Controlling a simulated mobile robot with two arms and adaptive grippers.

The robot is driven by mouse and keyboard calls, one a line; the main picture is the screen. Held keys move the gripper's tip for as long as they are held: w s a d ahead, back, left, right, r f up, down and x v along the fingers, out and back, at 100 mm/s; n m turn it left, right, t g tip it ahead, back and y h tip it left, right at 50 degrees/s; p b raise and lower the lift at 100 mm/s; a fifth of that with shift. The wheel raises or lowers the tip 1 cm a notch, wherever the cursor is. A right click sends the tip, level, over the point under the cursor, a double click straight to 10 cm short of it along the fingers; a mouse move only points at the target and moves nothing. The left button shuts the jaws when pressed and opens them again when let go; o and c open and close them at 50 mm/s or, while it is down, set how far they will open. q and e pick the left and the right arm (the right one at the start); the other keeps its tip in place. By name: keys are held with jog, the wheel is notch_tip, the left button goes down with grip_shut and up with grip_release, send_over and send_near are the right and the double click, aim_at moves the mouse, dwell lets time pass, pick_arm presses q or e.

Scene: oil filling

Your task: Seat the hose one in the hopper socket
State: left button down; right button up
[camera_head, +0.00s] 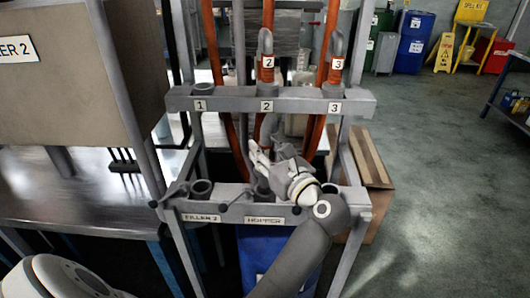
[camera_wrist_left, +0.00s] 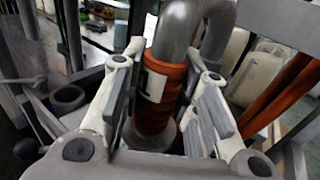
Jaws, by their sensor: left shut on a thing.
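My left gripper (camera_head: 264,163) is over the hopper socket (camera_head: 263,189) on the lower rail. It is shut on hose one (camera_wrist_left: 157,100), a bent grey metal pipe with an orange sleeve and a white label. In the left wrist view hose one stands nearly upright between the fingers, its flared grey lower part just below them. The gripper hides much of the hose end and socket in the head view, so I cannot tell whether the tip is inside the socket. The right gripper is not in view.
The filler 2 socket (camera_head: 201,188) is empty, left of the hopper socket. On the upper rail (camera_head: 300,104) place 1 (camera_head: 201,90) is empty; hose two (camera_head: 267,70) and hose three (camera_head: 335,70) stand in theirs. A cardboard box (camera_head: 372,180) stands right of the rack.

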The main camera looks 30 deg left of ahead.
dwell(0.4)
pick_arm(q)
jog(key=shift+f+b, duration=1.6)
jog(key=shift+a+f+b, duration=0.1)
jog(key=shift+f+b, duration=0.4)
jog(key=shift+f, duration=0.05)
jog(key=c, duration=1.5)
grip_release()
jog(key=o, duration=0.4)
jog(key=shift+o, duration=1)
jog(key=shift+s+f, duration=0.1)
jog(key=shift+d+f, duration=0.1)
jog(key=shift+d, duration=0.1)
